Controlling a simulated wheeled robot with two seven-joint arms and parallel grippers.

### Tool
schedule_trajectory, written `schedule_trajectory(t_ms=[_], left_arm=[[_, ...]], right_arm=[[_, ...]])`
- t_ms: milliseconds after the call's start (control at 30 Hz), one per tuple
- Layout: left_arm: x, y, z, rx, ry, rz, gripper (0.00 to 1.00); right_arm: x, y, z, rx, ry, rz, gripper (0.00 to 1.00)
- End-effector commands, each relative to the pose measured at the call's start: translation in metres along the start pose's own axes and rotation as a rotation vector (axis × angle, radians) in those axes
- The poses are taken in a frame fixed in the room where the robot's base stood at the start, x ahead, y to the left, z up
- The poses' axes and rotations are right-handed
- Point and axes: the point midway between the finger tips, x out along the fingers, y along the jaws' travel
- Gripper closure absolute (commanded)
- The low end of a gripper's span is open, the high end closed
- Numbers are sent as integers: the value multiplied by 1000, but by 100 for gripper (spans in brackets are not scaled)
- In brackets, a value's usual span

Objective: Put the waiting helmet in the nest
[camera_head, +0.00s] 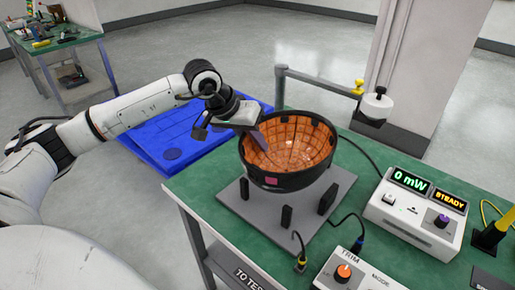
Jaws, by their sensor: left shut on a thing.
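The helmet (300,150) is an open black bowl with an orange, tiled inside and a pink patch on its front rim. My left gripper (254,130) is shut on its left rim. The helmet is open side up, over the nest, a grey plate (252,218) with upright black posts (287,217) on the green table. The helmet's underside is close to the post tops. I cannot tell whether it rests on them or hangs just above. My right gripper is not in view.
A grey swing arm (318,81) with a white and black head (375,105) stands behind the helmet. A meter box (415,215) reads 0 mW and STEADY. A trim box (350,276) and cables are at the front. A blue pallet-like object (150,125) lies on the floor.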

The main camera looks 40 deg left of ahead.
Motion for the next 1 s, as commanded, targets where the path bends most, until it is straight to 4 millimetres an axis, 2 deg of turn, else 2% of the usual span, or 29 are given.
schedule_trajectory(t_ms=[133, 800, 833, 900, 1000], left_arm=[[16, -5, 9, -2, 0, 1, 100], [28, -8, 14, -1, 2, 2, 100], [28, -8, 15, -1, -1, 0, 82], [28, -8, 15, -1, -1, 0, 70], [28, -8, 15, -1, -1, 0, 68]], right_arm=[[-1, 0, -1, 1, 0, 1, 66], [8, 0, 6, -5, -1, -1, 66], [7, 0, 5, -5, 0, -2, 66], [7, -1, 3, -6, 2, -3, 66], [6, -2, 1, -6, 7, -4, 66]])
